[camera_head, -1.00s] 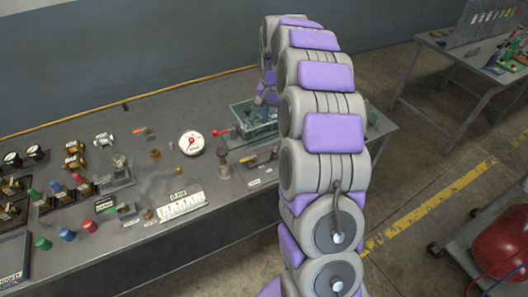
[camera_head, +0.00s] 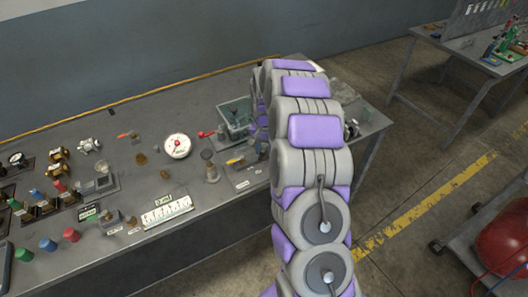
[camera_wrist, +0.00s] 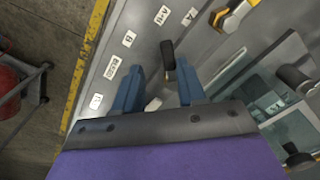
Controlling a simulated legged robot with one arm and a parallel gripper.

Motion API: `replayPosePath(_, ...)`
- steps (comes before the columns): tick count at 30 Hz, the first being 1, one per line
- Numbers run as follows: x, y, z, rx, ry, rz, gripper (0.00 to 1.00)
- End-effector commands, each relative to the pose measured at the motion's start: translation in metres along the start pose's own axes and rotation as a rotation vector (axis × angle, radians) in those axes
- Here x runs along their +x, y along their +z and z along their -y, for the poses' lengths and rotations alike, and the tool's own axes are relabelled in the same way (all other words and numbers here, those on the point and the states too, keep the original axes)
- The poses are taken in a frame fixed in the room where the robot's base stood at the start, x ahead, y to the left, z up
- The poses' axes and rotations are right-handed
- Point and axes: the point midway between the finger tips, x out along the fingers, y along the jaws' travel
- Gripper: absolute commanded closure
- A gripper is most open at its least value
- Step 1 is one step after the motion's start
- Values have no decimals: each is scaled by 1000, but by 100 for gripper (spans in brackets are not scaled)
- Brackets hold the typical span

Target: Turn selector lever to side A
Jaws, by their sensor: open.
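In the wrist view, a dark upright handle (camera_wrist: 168,57), which looks like the selector lever, stands on the grey bench between and just beyond my fingertips. My gripper (camera_wrist: 160,72) has two blue fingers spread apart, one on each side of the handle; I see no clear contact. In the head view my own arm hides the gripper and the lever.
Several bench fittings fill the left.

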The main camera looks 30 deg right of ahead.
Motion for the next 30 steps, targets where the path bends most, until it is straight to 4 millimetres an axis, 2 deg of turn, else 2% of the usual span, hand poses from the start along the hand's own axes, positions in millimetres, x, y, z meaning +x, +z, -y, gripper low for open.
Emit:
replayPosePath(6, 5, 7, 8, -4, 8, -6, 60)
replayPosePath(11, 5, 5, 5, -4, 5, -4, 60)
replayPosePath(18, 6, -1, -1, -2, -2, 2, 81)
replayPosePath(24, 6, 2, 2, -3, 3, -2, 100)
replayPosePath(30, 5, 5, 4, -3, 6, -3, 100)
